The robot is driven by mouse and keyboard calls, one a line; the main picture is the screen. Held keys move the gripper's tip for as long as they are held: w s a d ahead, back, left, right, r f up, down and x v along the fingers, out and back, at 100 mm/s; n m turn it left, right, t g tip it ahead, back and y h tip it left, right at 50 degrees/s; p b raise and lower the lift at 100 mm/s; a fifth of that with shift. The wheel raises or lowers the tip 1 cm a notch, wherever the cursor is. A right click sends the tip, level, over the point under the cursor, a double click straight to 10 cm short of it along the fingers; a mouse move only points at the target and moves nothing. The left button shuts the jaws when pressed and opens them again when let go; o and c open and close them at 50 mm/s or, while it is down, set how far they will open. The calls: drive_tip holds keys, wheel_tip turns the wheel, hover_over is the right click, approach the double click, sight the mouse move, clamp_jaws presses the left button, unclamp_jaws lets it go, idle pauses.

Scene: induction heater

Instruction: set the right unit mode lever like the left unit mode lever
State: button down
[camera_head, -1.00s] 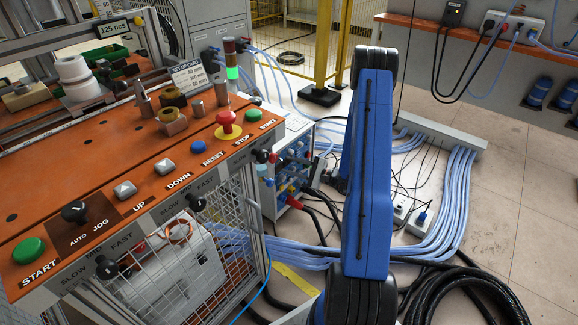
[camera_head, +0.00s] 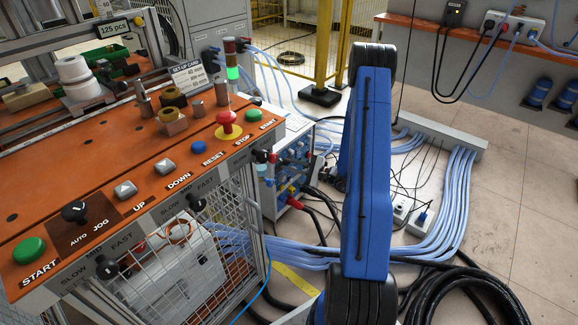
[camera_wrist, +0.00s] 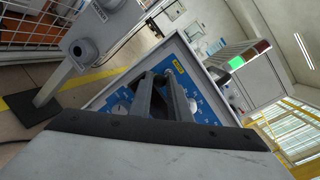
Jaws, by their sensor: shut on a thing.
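My gripper (camera_wrist: 160,84) shows in the wrist view, its two dark fingers reaching over a blue control panel (camera_wrist: 137,93). The fingers are shut on a small part of that panel, apparently a lever, which they mostly hide; I cannot read its setting. A pale round dial (camera_wrist: 122,108) sits on the panel left of the fingers. Another small control (camera_wrist: 192,104) is close to their right. In the head view, a unit with a blue front (camera_head: 280,180) stands beyond the orange bench, left of my arm. I cannot tell the left unit's mode lever apart there.
In the head view, the orange bench (camera_head: 70,165) with buttons fills the left. Blue cables (camera_head: 455,205) and black hoses (camera_head: 480,295) lie on the floor at right.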

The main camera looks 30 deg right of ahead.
drive_tip(key=shift+w+a+r+m+g+h, duration=0.1)
drive_tip(key=shift+r+m+g+h, duration=0.2)
drive_tip(key=shift+r+g+h, duration=0.7)
drive_tip(key=shift+w+d+r+m+g+h, duration=0.1)
drive_tip(key=shift+r+m+g+h, duration=0.25)
drive_tip(key=shift+g, duration=1.25)
drive_tip(key=shift+w+a+r+m+g+h, duration=0.1)
drive_tip(key=shift+r+m+g+h, duration=0.15)
drive_tip(key=shift+r+g+h, duration=0.75)
drive_tip(key=shift+f+g, duration=0.25)
drive_tip(key=shift+g, duration=0.35)
drive_tip(key=c, duration=1.7)
unclamp_jaws()
drive_tip(key=shift+o, duration=0.2)
drive_tip(key=shift+w, duration=0.1)
drive_tip(key=shift+f+y, duration=0.1)
drive_tip(key=shift+y, duration=0.15)
